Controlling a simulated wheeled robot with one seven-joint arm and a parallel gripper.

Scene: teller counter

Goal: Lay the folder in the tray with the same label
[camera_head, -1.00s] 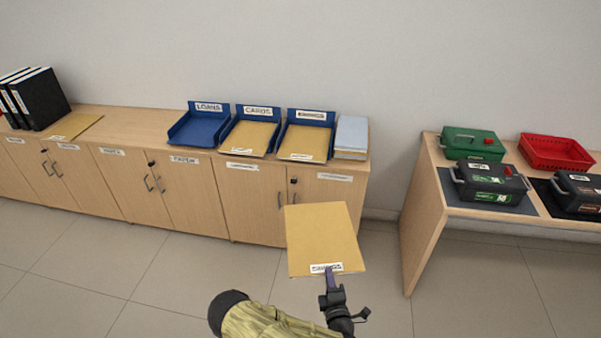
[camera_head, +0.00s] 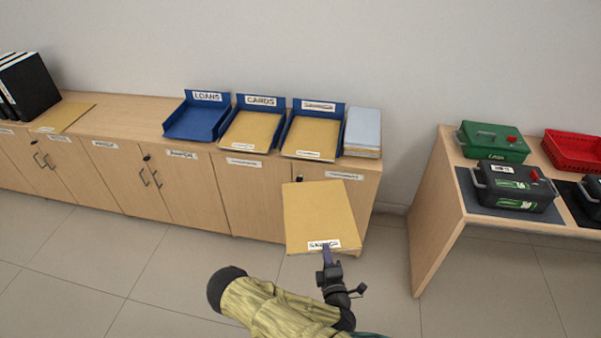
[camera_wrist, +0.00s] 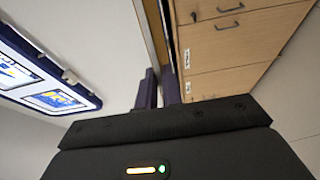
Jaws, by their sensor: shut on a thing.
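My gripper (camera_head: 326,250) is shut on the label end of a tan folder (camera_head: 318,212) and holds it flat in the air in front of the cabinets. The folder's white label is small and looks like SAVINGS. Three blue trays stand on the counter: the LOANS tray (camera_head: 193,122) is empty, the CARDS tray (camera_head: 277,101) holds a tan folder (camera_head: 250,131), and the third tray (camera_head: 336,107) holds another (camera_head: 311,137). The third tray's label is blurred, possibly SAVINGS. In the wrist view, the dark fingers (camera_wrist: 158,88) are close together; the folder is hard to make out there.
The wooden counter (camera_head: 130,116) carries black binders (camera_head: 28,86), a flat tan folder (camera_head: 63,117) and a pale paper stack (camera_head: 362,132) right of the trays. A separate table (camera_head: 445,190) at right holds green and black boxes and a red basket (camera_head: 573,150).

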